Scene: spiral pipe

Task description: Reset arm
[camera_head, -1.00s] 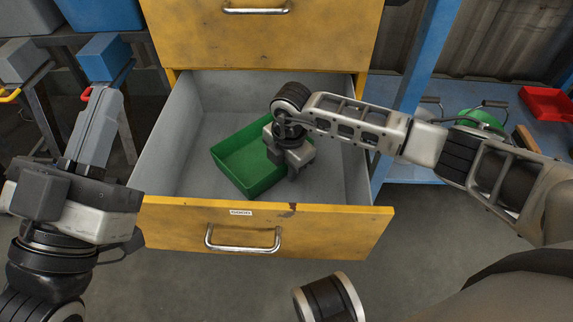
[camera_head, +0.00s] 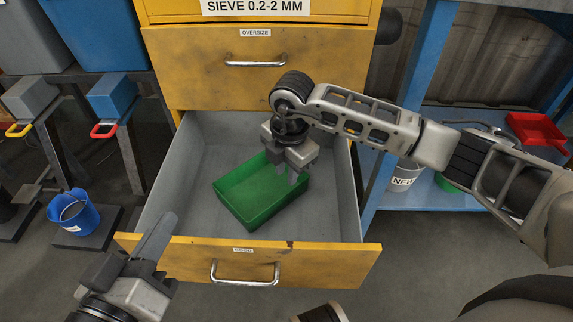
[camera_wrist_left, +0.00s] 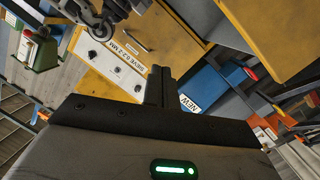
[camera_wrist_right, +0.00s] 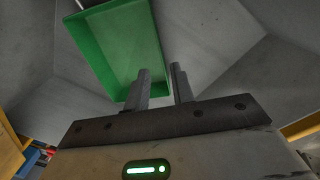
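My left gripper (camera_head: 157,236) is at the lower left of the head view, in front of the open drawer's left front corner. Its fingers (camera_wrist_left: 160,85) are together and empty in the left wrist view. My right gripper (camera_head: 293,178) reaches down into the drawer, at the right rear edge of a green tray (camera_head: 243,206).
The yellow drawer (camera_head: 330,259) is pulled out of a yellow cabinet (camera_head: 300,65) labelled "SIEVE 0.2-2 MM". A blue frame (camera_head: 408,110) stands at right. A blue bucket (camera_head: 74,213) and stands with blue and grey boxes (camera_head: 113,95) are at left.

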